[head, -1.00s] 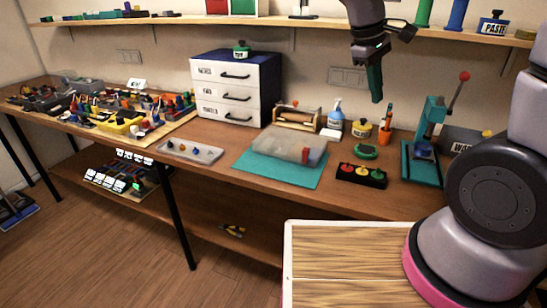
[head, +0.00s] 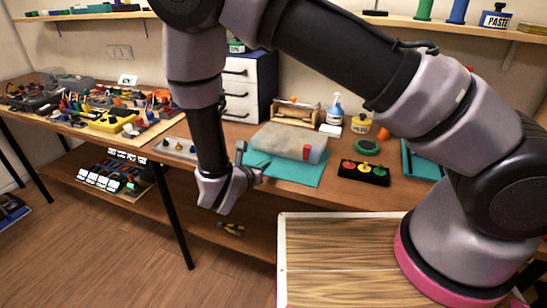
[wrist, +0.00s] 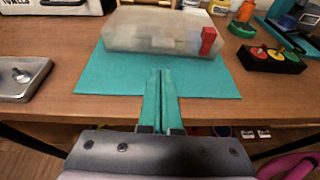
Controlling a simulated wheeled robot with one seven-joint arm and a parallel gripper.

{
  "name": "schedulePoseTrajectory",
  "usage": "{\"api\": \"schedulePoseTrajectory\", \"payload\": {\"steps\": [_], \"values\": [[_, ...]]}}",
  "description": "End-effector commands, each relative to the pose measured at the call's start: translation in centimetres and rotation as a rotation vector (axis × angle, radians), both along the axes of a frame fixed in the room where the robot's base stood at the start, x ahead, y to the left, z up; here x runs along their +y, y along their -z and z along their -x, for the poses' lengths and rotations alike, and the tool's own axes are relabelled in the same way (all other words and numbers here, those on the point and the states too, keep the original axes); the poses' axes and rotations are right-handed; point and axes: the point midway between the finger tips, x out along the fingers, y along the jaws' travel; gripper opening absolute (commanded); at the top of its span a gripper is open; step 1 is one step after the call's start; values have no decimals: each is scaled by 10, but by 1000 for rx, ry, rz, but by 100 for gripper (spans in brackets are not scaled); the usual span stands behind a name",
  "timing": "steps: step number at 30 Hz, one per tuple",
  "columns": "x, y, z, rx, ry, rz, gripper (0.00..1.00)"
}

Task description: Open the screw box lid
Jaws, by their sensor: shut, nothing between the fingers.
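The screw box (head: 288,142) is a translucent, greyish box with a red latch (head: 307,153) at its right front. It sits on a teal mat (head: 258,162) on the bench. The wrist view shows the box (wrist: 150,32) at the top middle, with the red latch (wrist: 208,41) at its right end. The lid appears closed; faint shapes show inside.
A metal tray (wrist: 22,78) with small parts lies left of the mat. A black button panel (head: 363,172) stands to the right. A spray bottle (head: 335,110) and the drawer unit (head: 240,90) are behind. The mat's front strip is bare.

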Motion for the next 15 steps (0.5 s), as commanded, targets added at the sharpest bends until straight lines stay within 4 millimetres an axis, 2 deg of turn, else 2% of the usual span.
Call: {"api": "schedulePoseTrajectory", "payload": {"steps": [5, 15], "values": [[-6, 7, -15, -1, -5, 6, 0], [-29, 27, -67, 0, -2, 5, 0]]}}
